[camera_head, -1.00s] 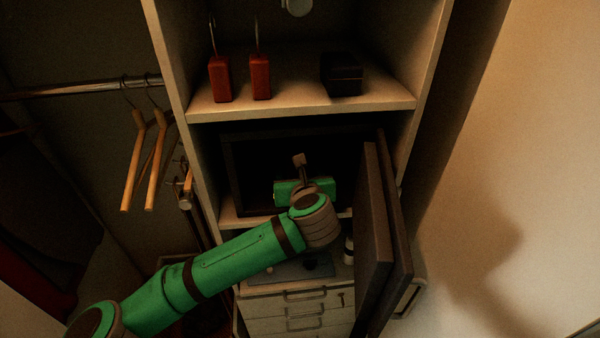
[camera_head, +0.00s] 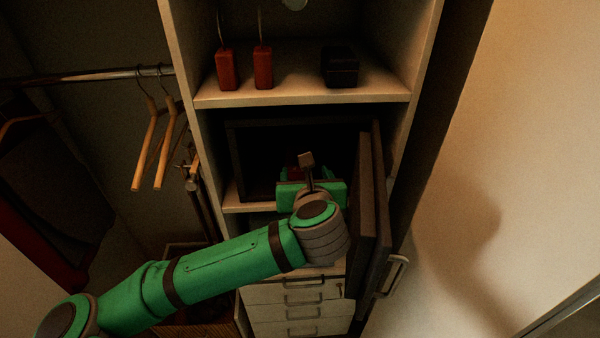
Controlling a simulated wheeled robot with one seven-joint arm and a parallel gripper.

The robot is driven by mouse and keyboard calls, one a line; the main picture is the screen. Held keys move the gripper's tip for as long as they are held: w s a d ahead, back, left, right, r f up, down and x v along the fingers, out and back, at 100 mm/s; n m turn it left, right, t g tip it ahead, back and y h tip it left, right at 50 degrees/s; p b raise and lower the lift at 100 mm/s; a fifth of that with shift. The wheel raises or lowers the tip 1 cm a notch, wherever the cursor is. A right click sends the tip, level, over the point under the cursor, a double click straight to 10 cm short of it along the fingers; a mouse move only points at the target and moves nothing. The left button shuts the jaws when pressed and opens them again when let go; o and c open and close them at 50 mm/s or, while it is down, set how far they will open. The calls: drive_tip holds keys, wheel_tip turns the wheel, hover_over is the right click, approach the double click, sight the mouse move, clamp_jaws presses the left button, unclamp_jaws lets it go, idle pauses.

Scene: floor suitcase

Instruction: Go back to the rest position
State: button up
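My gripper (camera_head: 308,172) is at the mouth of a dark open safe (camera_head: 236,150) in the middle of the shelf unit. Its fingers are mostly hidden behind its green body, so I cannot see whether they are open or shut. Something dark red shows just beyond the gripper inside the safe; I cannot tell what it is or whether it is touched. The safe's thick dark door (camera_head: 368,215) stands open to the right of my gripper.
Two red blocks with hooks, the left one (camera_head: 227,70) and the right one (camera_head: 263,68), and a black box (camera_head: 340,66) stand on the shelf above. Wooden hangers (camera_head: 150,145) hang at left. Drawers (camera_head: 290,293) lie below. A wall is at right.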

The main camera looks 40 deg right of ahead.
drive_tip(key=shift+s+a+r, duration=0.2)
drive_tip(key=shift+s+a, duration=0.05)
drive_tip(key=shift+a, duration=0.25)
drive_tip(key=shift+w, duration=0.1)
